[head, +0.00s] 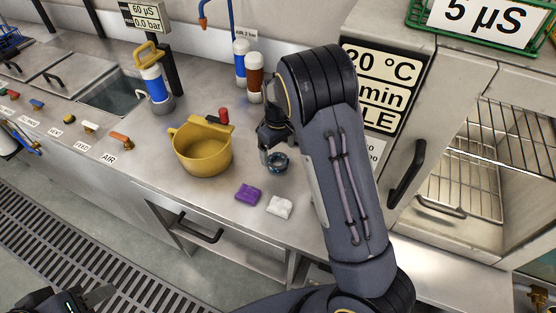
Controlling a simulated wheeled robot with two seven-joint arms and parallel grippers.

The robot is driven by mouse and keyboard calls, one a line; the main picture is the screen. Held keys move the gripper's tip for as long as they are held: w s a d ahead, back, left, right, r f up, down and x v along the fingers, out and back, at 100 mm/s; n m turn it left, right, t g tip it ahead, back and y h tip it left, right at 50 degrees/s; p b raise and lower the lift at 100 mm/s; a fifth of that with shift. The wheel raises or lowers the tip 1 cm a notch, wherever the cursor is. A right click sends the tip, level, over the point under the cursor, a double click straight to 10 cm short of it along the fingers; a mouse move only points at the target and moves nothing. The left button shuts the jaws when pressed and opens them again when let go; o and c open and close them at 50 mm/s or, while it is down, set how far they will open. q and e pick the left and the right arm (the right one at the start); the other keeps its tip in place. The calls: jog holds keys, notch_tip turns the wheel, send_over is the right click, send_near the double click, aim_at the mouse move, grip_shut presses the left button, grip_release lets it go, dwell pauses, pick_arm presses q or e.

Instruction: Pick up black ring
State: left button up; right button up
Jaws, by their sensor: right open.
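A small dark ring (277,170) with a bluish sheen lies on the steel counter, right of the yellow pot. My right gripper (270,145) reaches down over it from above and behind, with its fingers at the ring's far left side. It is open; whether a finger touches the ring I cannot tell. My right arm hides part of the counter behind and to the right. My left gripper (92,298) is at the bottom left edge, over the floor and away from the counter, only partly in view.
A yellow pot (203,155) stands left of the ring. A purple cloth (248,193) and a white cloth (280,207) lie in front of it. An oven-like cabinet (490,175) is at the right. A sink (112,92) is at the left.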

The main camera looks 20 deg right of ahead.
aim_at(278, 164)
jog(key=shift+f, duration=1.85)
jog(key=c, duration=1.1)
